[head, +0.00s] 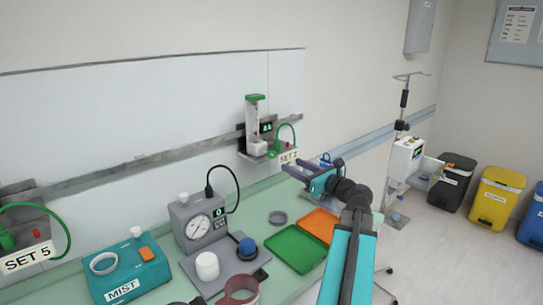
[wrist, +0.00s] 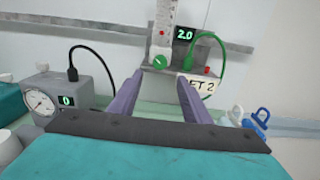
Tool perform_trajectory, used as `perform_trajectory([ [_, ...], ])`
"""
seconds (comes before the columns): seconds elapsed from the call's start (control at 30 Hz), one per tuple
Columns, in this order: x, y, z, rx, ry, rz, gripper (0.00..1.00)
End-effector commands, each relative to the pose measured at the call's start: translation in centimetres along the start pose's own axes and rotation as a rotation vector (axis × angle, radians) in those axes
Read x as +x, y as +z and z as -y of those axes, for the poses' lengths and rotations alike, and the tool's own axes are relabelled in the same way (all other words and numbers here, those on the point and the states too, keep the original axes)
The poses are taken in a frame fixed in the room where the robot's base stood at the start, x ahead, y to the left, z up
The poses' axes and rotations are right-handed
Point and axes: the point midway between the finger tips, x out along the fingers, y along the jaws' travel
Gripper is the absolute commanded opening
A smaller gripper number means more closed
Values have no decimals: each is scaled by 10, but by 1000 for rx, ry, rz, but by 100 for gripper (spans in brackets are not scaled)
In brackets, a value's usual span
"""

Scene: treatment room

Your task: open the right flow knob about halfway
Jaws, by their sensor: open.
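The right flow knob (wrist: 160,62) is a green round knob with a white mark, low on the front of the right flowmeter (head: 255,125) on the wall rail. The flowmeter's display (wrist: 185,35) reads 2.0 in the wrist view, and its label (wrist: 202,85) reads SET 2, partly covered by a finger. My gripper (head: 305,167) is open, with its purple fingers pointing toward the wall. In the wrist view, my gripper (wrist: 159,82) has nothing between its fingers, and the knob appears beyond their tips. The fingers seem apart from it.
A second green-knobbed unit (head: 7,238) labelled SET 5 is at far left. The green counter holds a grey gauge box (head: 198,222), a teal MIST box (head: 137,272), a green tray (head: 295,249) and an orange tray (head: 319,225). A green tube (wrist: 222,60) loops right of the knob.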

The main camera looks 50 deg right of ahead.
Motion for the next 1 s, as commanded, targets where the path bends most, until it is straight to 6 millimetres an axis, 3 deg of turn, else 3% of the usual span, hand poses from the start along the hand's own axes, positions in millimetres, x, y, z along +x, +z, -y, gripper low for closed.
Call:
perform_trajectory([
  [0.7,99,1,1,1,2,-1,44],
  [1.0,124,1,0,0,0,0,44],
])
